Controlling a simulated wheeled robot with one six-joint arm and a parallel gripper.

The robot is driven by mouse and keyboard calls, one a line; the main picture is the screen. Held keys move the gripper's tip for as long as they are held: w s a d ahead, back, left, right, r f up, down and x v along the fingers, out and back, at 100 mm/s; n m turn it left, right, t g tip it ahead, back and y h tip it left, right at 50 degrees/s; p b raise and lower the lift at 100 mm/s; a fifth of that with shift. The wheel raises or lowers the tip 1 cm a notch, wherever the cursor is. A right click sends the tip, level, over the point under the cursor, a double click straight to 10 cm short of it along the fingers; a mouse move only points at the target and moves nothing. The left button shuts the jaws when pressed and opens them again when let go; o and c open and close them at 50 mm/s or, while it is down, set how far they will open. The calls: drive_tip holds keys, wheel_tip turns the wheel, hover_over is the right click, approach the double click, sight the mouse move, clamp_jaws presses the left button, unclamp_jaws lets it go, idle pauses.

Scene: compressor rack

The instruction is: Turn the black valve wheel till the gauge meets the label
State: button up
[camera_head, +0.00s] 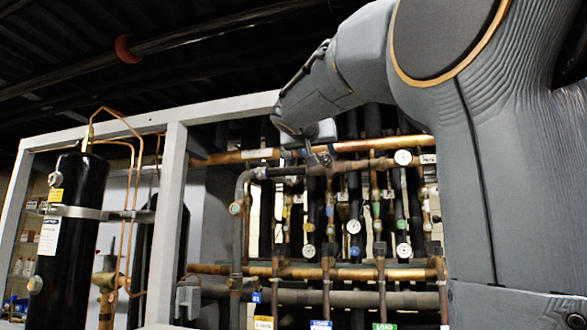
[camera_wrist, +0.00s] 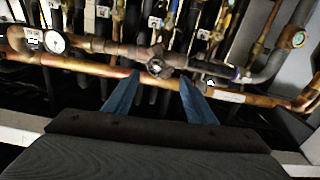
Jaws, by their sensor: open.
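The dark valve wheel (camera_wrist: 157,66) sits on a pipe in the middle of the wrist view. My gripper (camera_wrist: 160,78) is open, its two blue fingers apart, pointing at the wheel from the picture's lower side. Nothing is held, and I cannot tell whether a finger touches the wheel. A round white gauge (camera_wrist: 54,42) is on the same pipe at the left, beside a small white label (camera_wrist: 33,36). In the head view the gauge (camera_head: 403,157) and label (camera_head: 428,158) are right of my gripper. The needle and label text are too small to read.
A copper pipe (camera_wrist: 90,66) runs close by the fingers. Several vertical pipes with small gauges (camera_head: 354,226) fill the rack below the wheel in the head view. A grey frame post (camera_head: 172,220) and a black tank (camera_head: 75,230) stand at the left.

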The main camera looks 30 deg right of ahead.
sight(326, 160)
drive_tip(key=p+x, duration=0.1)
drive_tip(key=x, duration=0.1)
drive_tip(key=p+x, duration=0.1)
drive_tip(key=x, duration=0.1)
drive_tip(key=p+x, duration=0.1)
drive_tip(key=x, duration=0.1)
drive_tip(key=shift+s+d+r, duration=0.1)
drive_tip(key=shift+s+d, duration=0.2)
drive_tip(key=shift+d, duration=0.1)
drive_tip(key=shift+w+d, duration=0.5)
drive_tip(key=c, duration=1)
drive_tip(key=shift+c, duration=0.2)
